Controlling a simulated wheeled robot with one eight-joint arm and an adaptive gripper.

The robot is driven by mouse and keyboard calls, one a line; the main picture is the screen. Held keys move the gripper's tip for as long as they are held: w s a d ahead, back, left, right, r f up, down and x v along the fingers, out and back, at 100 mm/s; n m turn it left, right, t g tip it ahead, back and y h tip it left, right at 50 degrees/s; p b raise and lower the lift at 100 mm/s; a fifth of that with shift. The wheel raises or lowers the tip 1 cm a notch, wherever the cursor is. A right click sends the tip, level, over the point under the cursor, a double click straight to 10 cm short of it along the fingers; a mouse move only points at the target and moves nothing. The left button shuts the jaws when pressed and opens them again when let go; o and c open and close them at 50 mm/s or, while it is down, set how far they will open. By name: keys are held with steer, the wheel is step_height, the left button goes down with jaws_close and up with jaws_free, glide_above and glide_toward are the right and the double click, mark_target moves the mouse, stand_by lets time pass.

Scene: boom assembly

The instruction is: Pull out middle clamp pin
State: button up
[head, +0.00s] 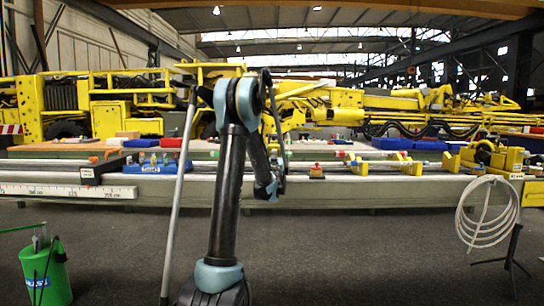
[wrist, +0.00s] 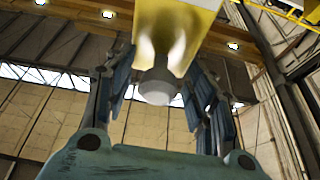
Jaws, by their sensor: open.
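In the wrist view a short grey round pin end (wrist: 157,86) sticks out from the underside of a yellow clamp part (wrist: 180,25). I take it for the clamp pin, but cannot tell which clamp it belongs to. My gripper (wrist: 162,95) is open, one finger to the left and one to the right of the pin end. Gaps show beside the pin end, and I cannot tell whether either finger touches it. In the head view my own arm stands in the middle and the fingers cannot be made out there.
A long workbench (head: 350,187) runs across the head view, with yellow clamp blocks (head: 485,157) at its right end. A coiled hose (head: 483,213) hangs at the right. A green bucket (head: 45,278) stands at the lower left. The floor (head: 350,260) in front is clear.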

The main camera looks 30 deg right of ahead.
jaws_close()
steer(key=s, duration=0.1)
steer(key=s+a, duration=0.2)
steer(key=s, duration=0.1)
steer(key=shift+a, duration=0.4)
jaws_free()
steer(key=shift+s, duration=0.1)
